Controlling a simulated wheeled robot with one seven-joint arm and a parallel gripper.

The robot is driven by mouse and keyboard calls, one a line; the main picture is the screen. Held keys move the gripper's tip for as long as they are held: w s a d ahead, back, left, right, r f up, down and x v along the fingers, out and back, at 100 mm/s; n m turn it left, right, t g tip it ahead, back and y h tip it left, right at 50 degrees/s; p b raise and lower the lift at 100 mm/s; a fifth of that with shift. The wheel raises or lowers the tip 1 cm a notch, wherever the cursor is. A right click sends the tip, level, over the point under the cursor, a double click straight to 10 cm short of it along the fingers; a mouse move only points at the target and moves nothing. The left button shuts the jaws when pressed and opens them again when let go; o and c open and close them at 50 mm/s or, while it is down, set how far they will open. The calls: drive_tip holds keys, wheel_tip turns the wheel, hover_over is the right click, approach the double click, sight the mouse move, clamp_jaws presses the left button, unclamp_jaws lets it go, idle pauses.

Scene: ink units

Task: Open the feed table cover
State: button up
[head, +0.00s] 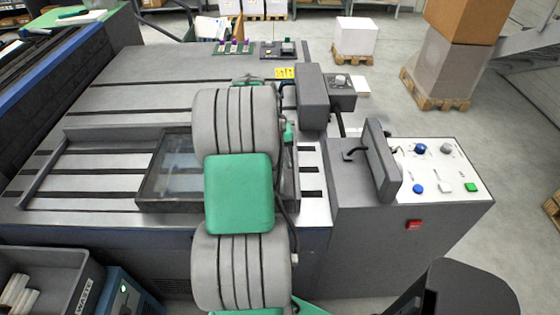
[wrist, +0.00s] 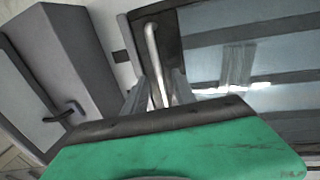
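The feed table cover is a dark-framed clear panel (head: 150,185) lying down flat on the machine's grey table. Its middle is hidden behind my arm in the head view. In the wrist view, its clear pane (wrist: 260,60) fills the right side, and a pale metal bar handle (wrist: 152,48) stands at its frame. My gripper (wrist: 160,82) is open, with one finger on each side of the handle's near end. A gap seems to show beside the bar; contact is unclear. The fingers are hidden in the head view.
Right of the cover stands a grey upright panel (head: 383,162) with a black handle (head: 354,154), beside a white control panel (head: 440,172) with several buttons. A grey box unit (head: 312,97) stands behind. A waste bin (head: 65,270) is at front left.

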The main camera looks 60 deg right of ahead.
drive_tip(key=shift+c, duration=0.4)
clamp_jaws()
idle(0.9)
